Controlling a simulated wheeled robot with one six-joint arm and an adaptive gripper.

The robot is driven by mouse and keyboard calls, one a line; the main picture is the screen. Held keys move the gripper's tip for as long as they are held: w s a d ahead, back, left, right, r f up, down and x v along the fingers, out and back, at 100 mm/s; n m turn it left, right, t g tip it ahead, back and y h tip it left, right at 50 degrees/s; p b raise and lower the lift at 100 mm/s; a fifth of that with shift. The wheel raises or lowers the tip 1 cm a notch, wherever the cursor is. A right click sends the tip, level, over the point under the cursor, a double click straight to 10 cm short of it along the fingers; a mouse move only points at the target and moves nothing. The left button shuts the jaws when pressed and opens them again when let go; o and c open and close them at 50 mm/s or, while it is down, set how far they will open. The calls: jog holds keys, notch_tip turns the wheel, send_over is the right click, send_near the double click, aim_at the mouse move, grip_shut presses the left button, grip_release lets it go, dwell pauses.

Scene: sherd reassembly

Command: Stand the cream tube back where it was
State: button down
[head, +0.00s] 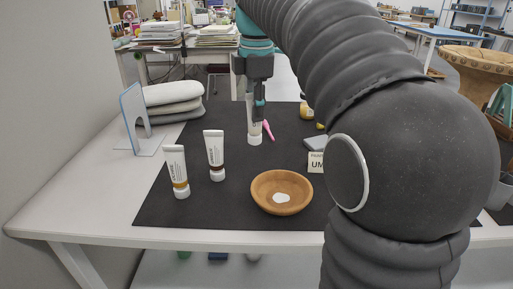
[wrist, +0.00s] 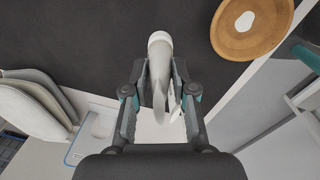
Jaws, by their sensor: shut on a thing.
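My gripper (head: 258,103) is shut on the cream tube (head: 251,118), which it holds cap down over the back middle of the dark mat (head: 240,215). I cannot tell whether its white cap touches the mat. In the wrist view the tube (wrist: 158,80) lies between the fingers of my gripper (wrist: 160,72), cap away from the palm. A tube with a brown band (head: 214,153) and a tube with an ochre band (head: 176,170) stand cap down on the mat, left of the held tube.
A wooden bowl (head: 265,190) with white contents sits at the front; it also shows in the wrist view (wrist: 229,40). A pink tool (head: 268,131), a grey block (head: 315,143), a lettered card (head: 317,162) and a yellow container (head: 306,111) are near. My arm hides the mat's right side.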

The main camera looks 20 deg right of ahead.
aim_at(249, 131)
jog(key=s+d+r, duration=0.3)
jog(key=d+r, duration=0.2)
jog(key=d, duration=0.4)
jog(key=shift+n+g, duration=0.4)
jog(key=w+a+f, duration=0.1)
jog(key=a+f, duration=0.1)
jog(key=a, duration=0.1)
jog(key=w+a+f, duration=0.2)
jog(key=a, duration=0.1)
jog(key=w+a+f, duration=0.1)
jog(key=a+f, duration=0.2)
jog(key=a, duration=0.1)
jog(key=shift+w+f, duration=0.1)
jog(key=shift+w, duration=0.15)
jog(key=shift+f+b, duration=0.55)
jog(key=shift+f, duration=1.5)
jog(key=shift+f, duration=0.15)
jog(key=c, duration=0.9)
grip_release()
jog(key=shift+c, duration=0.2)
notch_tip(249, 131, up, 12)
jog(key=p, duration=0.1)
